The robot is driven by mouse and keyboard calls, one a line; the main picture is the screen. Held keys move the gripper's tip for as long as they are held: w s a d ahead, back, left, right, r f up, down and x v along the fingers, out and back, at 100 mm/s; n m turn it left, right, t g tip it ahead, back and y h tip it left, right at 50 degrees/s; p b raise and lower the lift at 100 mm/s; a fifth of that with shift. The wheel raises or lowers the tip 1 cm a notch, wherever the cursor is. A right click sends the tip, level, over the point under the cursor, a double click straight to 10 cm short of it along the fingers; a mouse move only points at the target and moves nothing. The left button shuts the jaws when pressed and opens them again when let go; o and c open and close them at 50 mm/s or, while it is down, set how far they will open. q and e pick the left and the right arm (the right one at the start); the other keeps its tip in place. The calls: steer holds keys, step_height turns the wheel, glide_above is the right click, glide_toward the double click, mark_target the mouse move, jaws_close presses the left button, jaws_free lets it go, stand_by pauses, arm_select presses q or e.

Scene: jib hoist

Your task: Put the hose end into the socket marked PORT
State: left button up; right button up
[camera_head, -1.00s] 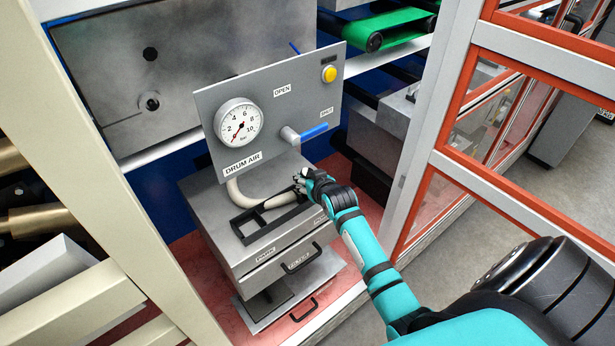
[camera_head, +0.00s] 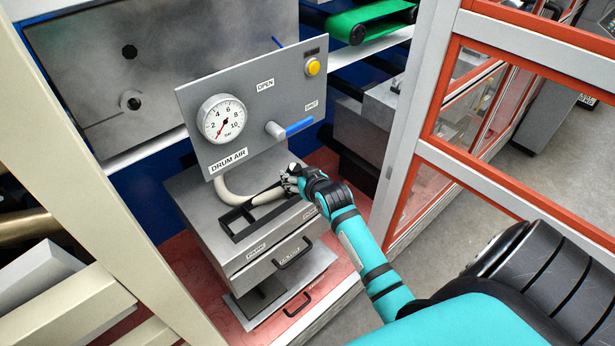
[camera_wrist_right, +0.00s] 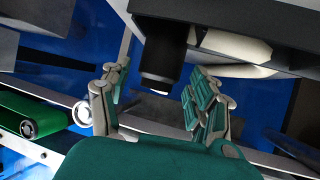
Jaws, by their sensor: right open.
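A cream hose (camera_head: 235,190) curves from under the DRUM AIR panel across the black frame (camera_head: 237,235) on the grey cabinet. Its far end is at my right gripper (camera_head: 293,172) and partly hidden by it. In the right wrist view the hose (camera_wrist_right: 235,45) shows beside a black cylindrical piece (camera_wrist_right: 160,60), apparently its end fitting. The open fingers of my right gripper (camera_wrist_right: 158,76) stand on either side of this piece, with gaps showing. I can read no PORT mark; the cabinet's small labels are too blurred. My left gripper is not in view.
The DRUM AIR panel (camera_head: 195,100) with gauge (camera_head: 222,119), blue-handled valve (camera_head: 298,127) and yellow button (camera_head: 313,67) rises behind the frame. A cream post (camera_head: 75,170) stands left, an orange-edged fence (camera_head: 425,135) right. A green conveyor (camera_head: 385,18) runs behind.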

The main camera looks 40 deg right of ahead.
steer(key=v, duration=0.9)
steer(key=shift+b, duration=0.3)
stand_by(0.6)
